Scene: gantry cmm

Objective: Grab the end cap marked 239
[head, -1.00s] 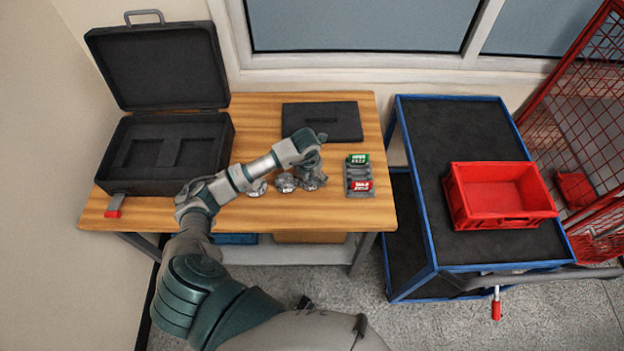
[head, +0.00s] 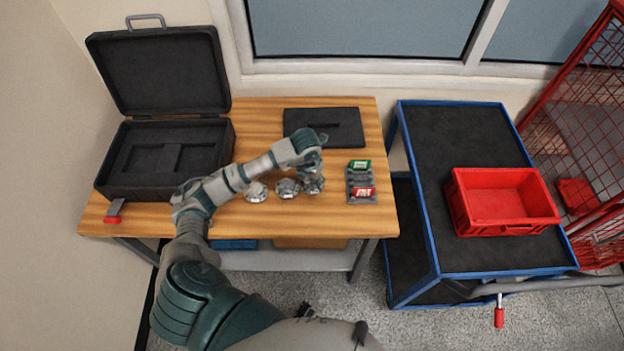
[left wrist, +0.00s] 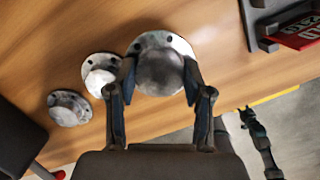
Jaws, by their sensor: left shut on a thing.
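Three silvery flanged end caps sit in a row on the wooden table. In the head view they are the left cap (head: 256,191), the middle cap (head: 288,188) and the right cap (head: 314,187). My left gripper (left wrist: 158,75) is shut on the right cap, with a finger on each side of its domed body; this held cap (left wrist: 160,50) stands at the table top in the left wrist view. The other two caps show to its left there, the nearer one (left wrist: 100,72) and the farther one (left wrist: 69,108). No number is readable on any cap. My right gripper is not in view.
A grey rack (head: 361,180) with green and red labelled pieces stands right of the caps. A black foam sheet (head: 323,127) lies behind. An open black case (head: 165,155) is at left. A red bin (head: 500,200) stands on a blue-framed cart (head: 465,135).

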